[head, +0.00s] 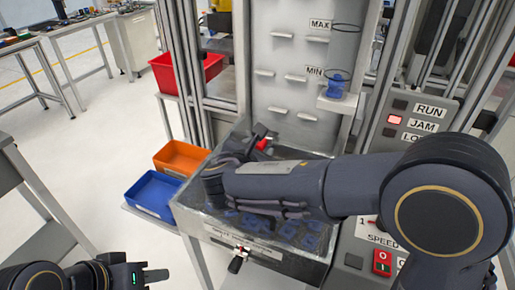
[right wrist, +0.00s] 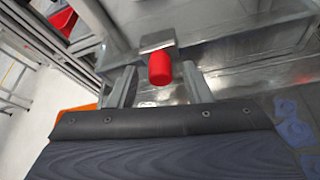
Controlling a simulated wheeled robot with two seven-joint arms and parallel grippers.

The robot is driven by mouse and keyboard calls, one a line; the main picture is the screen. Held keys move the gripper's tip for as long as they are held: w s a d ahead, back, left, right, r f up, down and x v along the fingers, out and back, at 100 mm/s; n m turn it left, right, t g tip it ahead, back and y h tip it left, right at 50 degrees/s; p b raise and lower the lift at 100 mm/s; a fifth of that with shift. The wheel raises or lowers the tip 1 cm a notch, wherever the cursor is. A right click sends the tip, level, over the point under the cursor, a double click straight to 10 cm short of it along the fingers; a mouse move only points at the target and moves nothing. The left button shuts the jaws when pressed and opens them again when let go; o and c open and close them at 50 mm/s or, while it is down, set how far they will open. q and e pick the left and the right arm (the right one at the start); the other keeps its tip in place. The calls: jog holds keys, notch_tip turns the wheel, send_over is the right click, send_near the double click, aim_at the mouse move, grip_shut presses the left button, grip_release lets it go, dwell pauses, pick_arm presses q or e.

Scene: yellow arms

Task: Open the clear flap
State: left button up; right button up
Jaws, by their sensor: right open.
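The clear flap (right wrist: 235,78) shows as a see-through grey sheet behind and right of a red knob in the right wrist view; its tilt is hard to tell. The red knob (right wrist: 160,68) sits on a grey metal bracket and also shows in the head view (head: 264,144). My right gripper (right wrist: 158,82) is open, with one finger on each side of the knob and a visible gap to each. In the head view my right arm hides much of the flap area. My left gripper (head: 150,276) is at the lower left, away from the machine, its finger gap unclear.
A metal bin (head: 190,217) with blue parts lies under my right arm. Orange (head: 181,157) and blue (head: 152,194) trays stand left of it. A panel with a lit JAM lamp (head: 394,120) and switches is at right. Floor at left is clear.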

jog(key=shift+c, duration=0.4)
grip_shut()
pick_arm(q)
jog(key=shift+r, duration=0.1)
